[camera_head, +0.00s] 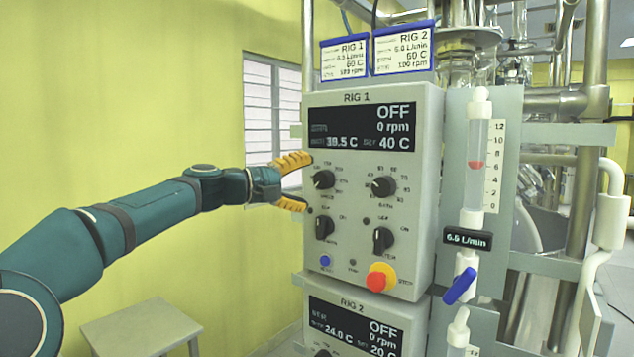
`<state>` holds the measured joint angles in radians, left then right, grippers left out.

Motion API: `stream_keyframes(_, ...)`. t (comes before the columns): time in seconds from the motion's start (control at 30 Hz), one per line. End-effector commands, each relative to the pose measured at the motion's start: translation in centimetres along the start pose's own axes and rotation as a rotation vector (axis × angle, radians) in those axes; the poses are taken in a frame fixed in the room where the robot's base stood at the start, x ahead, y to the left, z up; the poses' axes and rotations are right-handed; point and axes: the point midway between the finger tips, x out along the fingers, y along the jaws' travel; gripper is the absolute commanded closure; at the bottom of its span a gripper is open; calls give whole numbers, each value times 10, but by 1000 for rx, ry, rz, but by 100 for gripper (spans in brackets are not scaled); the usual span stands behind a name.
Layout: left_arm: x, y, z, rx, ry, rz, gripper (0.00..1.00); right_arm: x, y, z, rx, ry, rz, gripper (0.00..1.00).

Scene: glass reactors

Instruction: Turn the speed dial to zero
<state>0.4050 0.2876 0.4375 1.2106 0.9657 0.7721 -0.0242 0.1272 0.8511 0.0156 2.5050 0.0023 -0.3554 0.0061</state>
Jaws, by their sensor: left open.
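My left gripper (301,182) is open, with orange fingers one above the other, at the panel's left edge. The fingers point toward this dial and appear short of it, with nothing between them. My right gripper is not in view.
A second dial (383,187), two lower switches (324,228) (383,240), a blue button (325,261) and a red-yellow stop knob (381,278) share the panel. The RIG 2 box (350,325) is below. A flow meter (476,165) stands right. A stool (140,325) is lower left.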

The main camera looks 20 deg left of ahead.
Motion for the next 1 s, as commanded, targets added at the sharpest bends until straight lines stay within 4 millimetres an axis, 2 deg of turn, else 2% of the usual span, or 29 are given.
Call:
stream_keyframes(0.03,-13,0,-1,2,6,-3,26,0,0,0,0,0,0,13)
stream_keyframes(0.2,-46,0,-1,1,5,-3,26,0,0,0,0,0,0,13)
stream_keyframes(0.4,-72,-1,0,0,2,-2,26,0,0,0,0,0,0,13)
stream_keyframes(0.6,-79,-1,0,-1,0,-1,26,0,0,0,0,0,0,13)
stream_keyframes(1.0,-79,-1,0,-1,0,-1,26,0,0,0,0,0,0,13)
